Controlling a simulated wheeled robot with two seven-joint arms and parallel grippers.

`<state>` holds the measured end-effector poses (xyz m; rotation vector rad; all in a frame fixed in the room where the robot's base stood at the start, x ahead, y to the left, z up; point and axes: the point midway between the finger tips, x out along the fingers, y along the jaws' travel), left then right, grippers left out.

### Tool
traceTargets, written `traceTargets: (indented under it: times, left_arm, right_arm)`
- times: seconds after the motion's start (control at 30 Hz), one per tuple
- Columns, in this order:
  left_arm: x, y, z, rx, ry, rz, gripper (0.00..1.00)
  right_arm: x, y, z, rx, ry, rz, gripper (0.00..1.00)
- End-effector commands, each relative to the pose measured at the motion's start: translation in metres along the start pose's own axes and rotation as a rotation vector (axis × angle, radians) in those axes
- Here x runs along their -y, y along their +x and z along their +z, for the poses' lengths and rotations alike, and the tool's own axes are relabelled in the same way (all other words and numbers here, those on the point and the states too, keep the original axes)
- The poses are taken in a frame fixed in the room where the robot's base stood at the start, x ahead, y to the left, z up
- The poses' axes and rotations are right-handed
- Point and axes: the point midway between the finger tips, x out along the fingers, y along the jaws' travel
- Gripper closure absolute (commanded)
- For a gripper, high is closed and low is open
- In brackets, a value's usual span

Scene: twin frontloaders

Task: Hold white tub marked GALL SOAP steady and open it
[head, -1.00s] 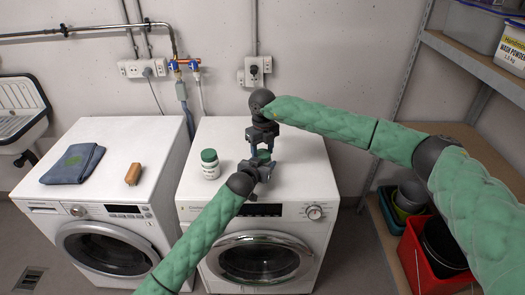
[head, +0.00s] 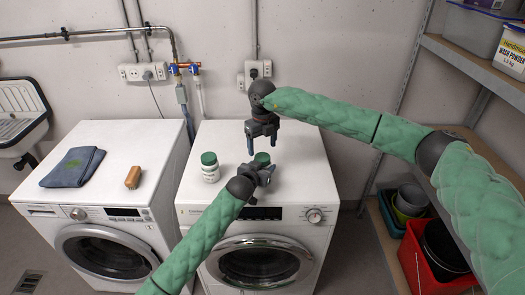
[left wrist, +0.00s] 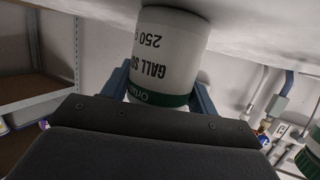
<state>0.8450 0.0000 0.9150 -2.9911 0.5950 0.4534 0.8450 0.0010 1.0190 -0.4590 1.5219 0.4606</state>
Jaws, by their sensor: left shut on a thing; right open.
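The white tub marked GALL SOAP (left wrist: 170,45) stands on the right washing machine and appears upside down in the left wrist view. In the head view its green top (head: 262,157) shows behind my left gripper (head: 266,170), and most of its body is hidden. My left gripper's blue fingers (left wrist: 162,92) are shut on the tub from both sides. My right gripper (head: 263,147) is open and empty just above the tub, pointing down, apart from it.
A second white tub with a green lid (head: 210,167) stands to the left on the same right washing machine (head: 310,185). The left machine (head: 60,195) carries a folded blue cloth (head: 73,166) and a brown brush (head: 133,177). A shelf (head: 465,65) stands at right.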

Motion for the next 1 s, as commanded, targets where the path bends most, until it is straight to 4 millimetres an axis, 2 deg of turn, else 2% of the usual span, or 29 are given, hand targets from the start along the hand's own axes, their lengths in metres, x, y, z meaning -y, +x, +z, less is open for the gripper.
traceTargets:
  times: [0.33, 0.47, 0.67, 1.0]
  left_arm:
    - [0.0, 0.0, 0.0, 0.0, 0.0, 0.0, 1.0]
    - [0.0, 0.0, 0.0, 0.0, 0.0, 0.0, 1.0]
    - [0.0, 0.0, 0.0, 0.0, 0.0, 0.0, 1.0]
    - [0.0, 0.0, 0.0, 0.0, 0.0, 0.001, 1.0]
  right_arm:
    - [0.0, -0.031, 0.0, 0.001, 0.153, 0.0, 0.3]
    - [0.0, -0.035, 0.0, 0.0, 0.192, 0.0, 0.3]
    - [0.0, -0.022, 0.0, -0.002, 0.196, 0.0, 0.3]
    - [0.0, 0.025, -0.001, -0.002, 0.195, 0.0, 0.3]
